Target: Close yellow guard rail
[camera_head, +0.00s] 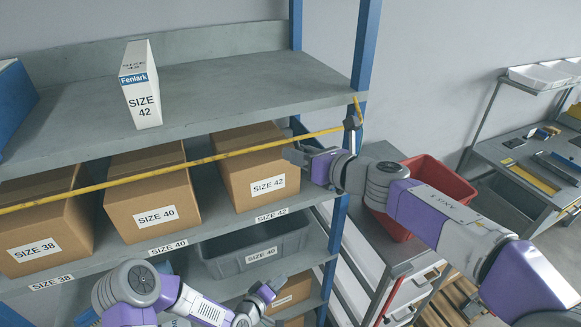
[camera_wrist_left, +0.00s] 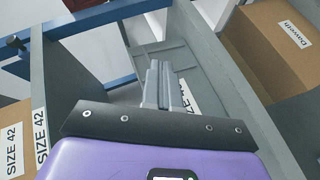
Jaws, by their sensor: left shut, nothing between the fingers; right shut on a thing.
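The yellow guard rail (camera_head: 130,180) runs as a thin bar across the front of the middle shelf, in front of the boxes. It rises from the left edge to the right blue post, where a dark bracket (camera_head: 352,122) and a short yellow piece (camera_head: 358,106) show. My right gripper (camera_head: 292,153) is shut at the rail's right part, beside the SIZE 42 box; its fingertips' contact is hard to see. My left gripper (camera_head: 273,287) is shut and empty, low before the lower shelf. Its closed fingers show in the left wrist view (camera_wrist_left: 160,85).
Cardboard boxes for SIZE 38 (camera_head: 45,246), SIZE 40 (camera_head: 152,216) and SIZE 42 (camera_head: 268,187) stand on the middle shelf. A grey bin (camera_head: 258,262) is below. A white shoe box (camera_head: 141,90) stands on top. A red bin (camera_head: 440,180) is right of the rack.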

